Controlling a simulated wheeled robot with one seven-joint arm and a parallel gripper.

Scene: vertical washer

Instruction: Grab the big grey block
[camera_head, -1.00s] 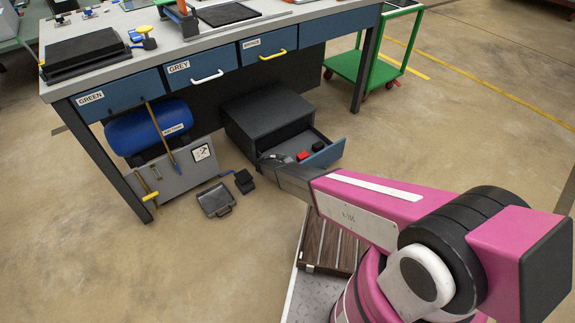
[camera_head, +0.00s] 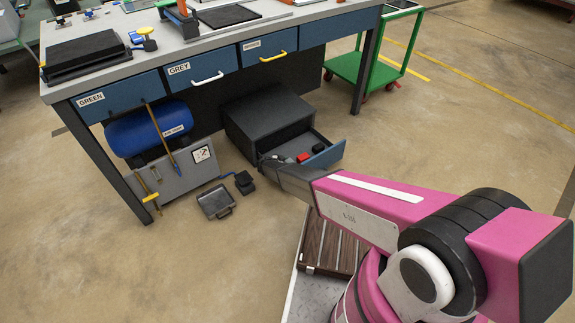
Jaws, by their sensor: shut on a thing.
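My gripper (camera_head: 272,161) is at the left front of the open drawer (camera_head: 326,156), low in the dark cabinet under the workbench. It is small and dark here, and its fingers are hard to make out. It is shut on a grey thing at its tip, which appears to be the big grey block; its outline blends with the gripper and the drawer. A red block (camera_head: 303,157) and a small dark block with red on it (camera_head: 318,148) lie in the drawer, to the right of my gripper.
The dark cabinet (camera_head: 262,110) stands on the floor under the workbench (camera_head: 215,38). A green cart (camera_head: 375,70) stands behind right. The floor to the right is clear.

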